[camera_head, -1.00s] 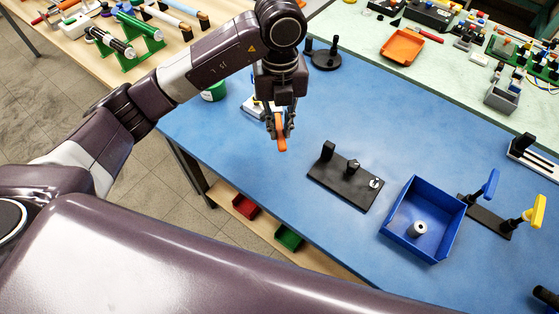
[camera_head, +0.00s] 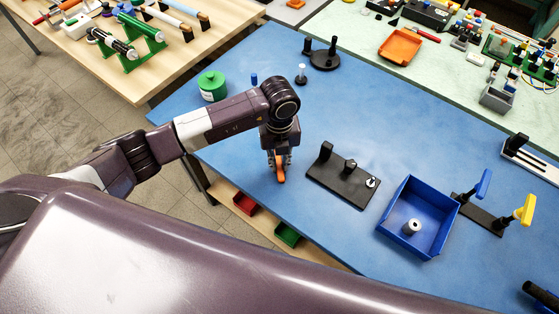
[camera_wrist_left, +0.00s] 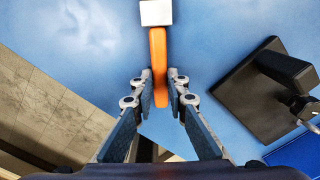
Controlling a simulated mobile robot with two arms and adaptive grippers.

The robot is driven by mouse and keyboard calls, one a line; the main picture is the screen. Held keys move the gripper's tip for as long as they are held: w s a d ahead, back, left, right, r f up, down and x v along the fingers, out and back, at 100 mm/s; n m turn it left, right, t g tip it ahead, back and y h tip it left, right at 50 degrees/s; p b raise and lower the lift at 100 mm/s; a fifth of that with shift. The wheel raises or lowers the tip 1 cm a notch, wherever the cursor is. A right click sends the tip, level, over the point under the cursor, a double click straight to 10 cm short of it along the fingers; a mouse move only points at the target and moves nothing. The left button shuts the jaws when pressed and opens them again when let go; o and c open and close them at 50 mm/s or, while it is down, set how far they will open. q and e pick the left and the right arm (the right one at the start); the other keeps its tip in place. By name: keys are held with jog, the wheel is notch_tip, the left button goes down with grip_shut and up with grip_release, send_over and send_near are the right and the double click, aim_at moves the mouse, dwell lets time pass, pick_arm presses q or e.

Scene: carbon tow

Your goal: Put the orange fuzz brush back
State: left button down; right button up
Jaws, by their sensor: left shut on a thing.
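The orange fuzz brush (camera_head: 281,177) is held in my left gripper (camera_head: 279,163) over the blue table, near its front left edge. In the left wrist view the orange handle (camera_wrist_left: 158,55) lies between my left fingers (camera_wrist_left: 157,88), with a pale block-like end (camera_wrist_left: 155,12) at the top. My right gripper is not in view.
A blue tray (camera_head: 440,238) holding a grey ring-shaped piece (camera_head: 411,226) is farther right. Blue-handled (camera_head: 483,184) and yellow-handled (camera_head: 524,211) stands are beyond it. A green container (camera_head: 212,86) and a round black stand (camera_head: 323,55) are behind. Table behind the black base is clear.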

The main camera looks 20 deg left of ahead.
aim_at(279, 166)
pick_arm(q)
jog(key=shift+f, duration=0.15)
jog(key=c, duration=1.9)
grip_release()
jog(key=shift+r, duration=0.6)
notch_tip(279, 166, up, 11)
jog(key=b, duration=0.2)
jog(key=shift+r, duration=0.1)
